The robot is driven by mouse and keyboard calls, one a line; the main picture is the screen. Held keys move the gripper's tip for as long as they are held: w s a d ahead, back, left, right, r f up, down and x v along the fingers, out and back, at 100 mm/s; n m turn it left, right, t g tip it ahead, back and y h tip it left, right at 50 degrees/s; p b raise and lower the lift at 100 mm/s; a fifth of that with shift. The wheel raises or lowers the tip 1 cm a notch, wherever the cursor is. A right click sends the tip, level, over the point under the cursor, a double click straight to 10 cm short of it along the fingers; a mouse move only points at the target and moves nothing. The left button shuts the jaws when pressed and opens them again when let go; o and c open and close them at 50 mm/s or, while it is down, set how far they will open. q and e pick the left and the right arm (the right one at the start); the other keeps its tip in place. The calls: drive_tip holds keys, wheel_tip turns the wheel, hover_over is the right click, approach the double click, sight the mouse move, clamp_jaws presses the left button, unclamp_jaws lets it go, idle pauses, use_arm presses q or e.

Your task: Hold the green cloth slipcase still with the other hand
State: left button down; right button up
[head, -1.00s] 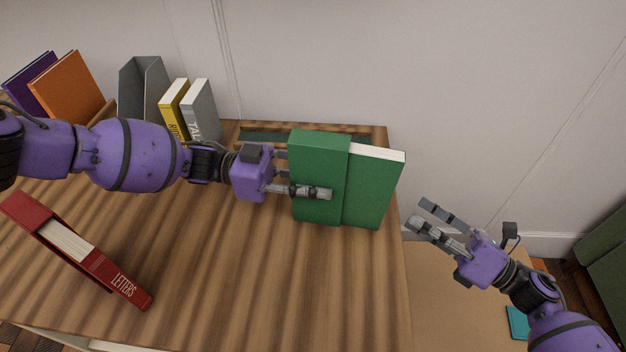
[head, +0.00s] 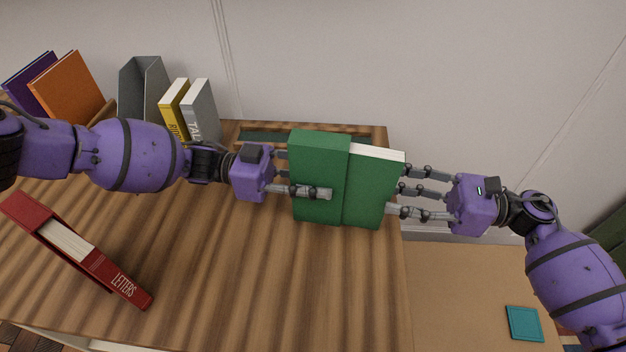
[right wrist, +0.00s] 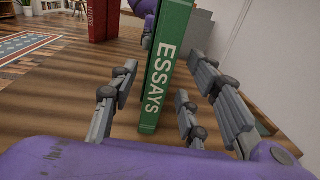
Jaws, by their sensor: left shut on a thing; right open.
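The green cloth slipcase (head: 319,160) stands upright near the right end of the plank table. A green book (head: 371,188) with white pages sticks out of its right side. In the right wrist view the book's spine (right wrist: 163,70) reads ESSAYS. My left gripper (head: 303,180) is shut on the slipcase from the left, one finger across its front face; its far fingers are partly hidden. My right gripper (head: 402,188) is open at the book's right edge. In the right wrist view its fingers (right wrist: 162,88) stand on both sides of the spine, with gaps visible.
A red LETTERS case (head: 80,250) lies at the front left. Orange (head: 72,88) and purple books, a grey holder (head: 145,85), and yellow and grey books (head: 203,112) stand at the back left. The table's middle is clear. A teal item (head: 524,323) lies lower right.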

sight(351, 185)
drive_tip(key=shift+w+a, duration=0.15)
drive_tip(key=shift+a, duration=1.05)
drive_tip(key=shift+w+a, duration=0.1)
drive_tip(key=shift+a, duration=1.1)
clamp_jaws()
drive_tip(key=shift+r, duration=0.3)
drive_tip(key=shift+a, duration=0.1)
drive_tip(key=shift+w+a+r, duration=0.1)
drive_tip(key=shift+w+a, duration=0.05)
drive_tip(key=shift+a, duration=0.95)
drive_tip(key=shift+w+a, duration=0.1)
drive_tip(key=shift+a, duration=1)
